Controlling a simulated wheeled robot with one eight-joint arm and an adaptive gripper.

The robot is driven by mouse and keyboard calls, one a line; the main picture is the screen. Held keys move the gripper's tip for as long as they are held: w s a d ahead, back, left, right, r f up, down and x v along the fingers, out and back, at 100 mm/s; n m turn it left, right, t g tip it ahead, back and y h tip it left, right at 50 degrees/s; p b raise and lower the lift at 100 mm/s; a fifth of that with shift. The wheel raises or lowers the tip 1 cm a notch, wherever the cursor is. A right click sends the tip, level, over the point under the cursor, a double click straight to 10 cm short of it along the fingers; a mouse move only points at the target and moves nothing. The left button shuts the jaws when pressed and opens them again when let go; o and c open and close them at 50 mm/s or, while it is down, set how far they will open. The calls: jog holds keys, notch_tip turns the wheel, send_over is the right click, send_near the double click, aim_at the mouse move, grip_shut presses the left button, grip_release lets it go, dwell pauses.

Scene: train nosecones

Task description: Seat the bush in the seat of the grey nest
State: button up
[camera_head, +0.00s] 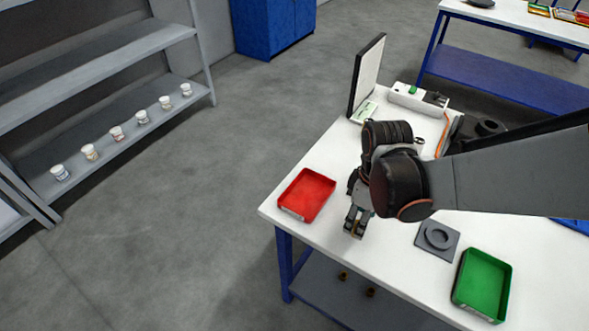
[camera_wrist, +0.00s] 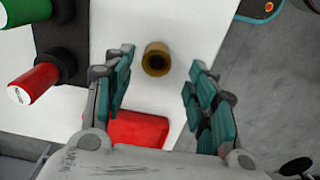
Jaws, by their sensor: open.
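The bush (camera_wrist: 155,59) is a short brass-coloured ring with a dark bore, standing on the white table in the wrist view. My gripper (camera_head: 355,224) is open, pointing down near the table's front edge; in the wrist view its teal-padded fingers stand on either side of the bush, with gaps on both sides. In the head view the fingers mostly hide the bush. The grey nest (camera_head: 421,242) is a square plate with a raised round seat, lying on the table to the right of my gripper. The seat looks empty.
A red tray (camera_head: 307,195) lies left of my gripper; a green tray (camera_head: 482,285) lies beyond the nest at the right. A screen (camera_head: 367,78) stands at the back. The wrist view shows red (camera_wrist: 33,83) and green cylinders.

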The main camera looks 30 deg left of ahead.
jog(key=f+b, duration=0.2)
jog(key=f, duration=0.1)
jog(key=f+b, duration=0.1)
jog(key=f, duration=0.1)
jog(key=shift+w, duration=0.25)
jog(key=shift+r, duration=0.1)
jog(key=c, duration=1.2)
jog(key=shift+r, duration=0.1)
